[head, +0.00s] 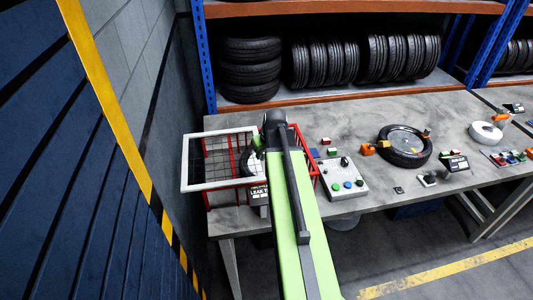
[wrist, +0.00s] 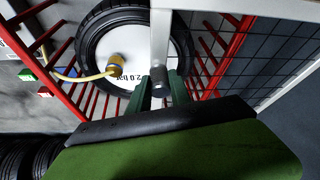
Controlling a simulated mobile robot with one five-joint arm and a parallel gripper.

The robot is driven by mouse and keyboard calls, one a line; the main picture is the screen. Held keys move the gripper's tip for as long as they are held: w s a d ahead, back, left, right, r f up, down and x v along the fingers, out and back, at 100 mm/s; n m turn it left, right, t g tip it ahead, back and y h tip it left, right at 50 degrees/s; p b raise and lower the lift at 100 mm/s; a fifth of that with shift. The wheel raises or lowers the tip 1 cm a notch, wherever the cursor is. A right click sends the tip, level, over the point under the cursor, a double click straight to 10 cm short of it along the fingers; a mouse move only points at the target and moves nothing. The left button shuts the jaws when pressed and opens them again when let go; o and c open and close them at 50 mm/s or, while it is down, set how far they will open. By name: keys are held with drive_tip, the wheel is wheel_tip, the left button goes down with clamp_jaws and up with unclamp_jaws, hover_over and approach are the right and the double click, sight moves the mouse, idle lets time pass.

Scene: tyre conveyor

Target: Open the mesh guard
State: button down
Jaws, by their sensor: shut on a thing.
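The mesh guard is a white frame with dark wire mesh; in the head view its frame (head: 222,186) juts left past the red cage (head: 318,172). In the wrist view the guard's white bar (wrist: 160,40) runs down the middle, with mesh to its right. No mesh covers the tyre (wrist: 88,45) left of the bar, so the guard stands at least partly open. My gripper (wrist: 161,90) is shut on the grey handle (wrist: 158,76) at the bar's end. In the head view my arm hides the gripper and handle.
A button box (head: 343,180) stands right of the cage on the grey table (head: 235,222). A tyre (head: 405,146) lies farther right. A grey wall (head: 150,75) is close on the left.

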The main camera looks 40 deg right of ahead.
drive_tip(key=c, duration=1.2)
unclamp_jaws()
drive_tip(key=shift+s+d, duration=0.1)
drive_tip(key=shift+d, duration=0.1)
drive_tip(key=shift+r, duration=0.1)
drive_tip(key=p+v, duration=1.6)
drive_tip(key=v, duration=0.1)
drive_tip(key=shift+r, duration=0.2)
